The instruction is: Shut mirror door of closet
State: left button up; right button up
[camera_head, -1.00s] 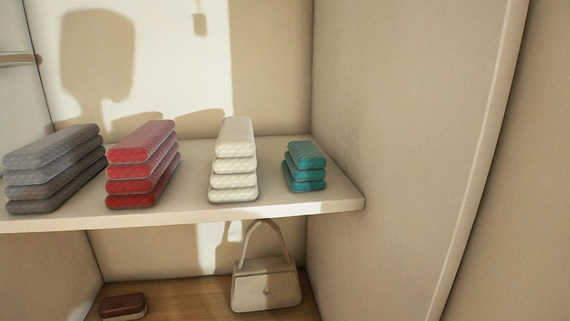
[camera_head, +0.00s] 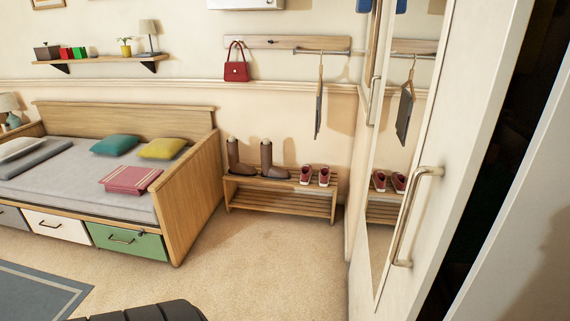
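The closet's mirror door (camera_head: 462,120) stands at the right of the head view, seen at a steep angle. It has a pale frame and a tall mirror (camera_head: 380,235) that reflects hanging things and red shoes. A metal bar handle (camera_head: 408,215) is fixed on the frame. A dark gap (camera_head: 485,190) shows between the door and a pale panel (camera_head: 535,200) at the right edge, so the door looks ajar. Neither of my grippers can be made out in view.
A wooden bed (camera_head: 200,185) with drawers stands at the left. A shoe rack (camera_head: 282,200) with boots and red shoes is by the back wall. The beige carpet (camera_head: 265,265) in front is clear. A black part, likely mine, shows at the bottom edge.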

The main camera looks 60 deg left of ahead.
aim_at(449, 65)
jog(key=u, duration=1.15)
jog(key=i+j, duration=0.1)
jog(key=j+z, duration=0.05)
jog(key=j, duration=0.05)
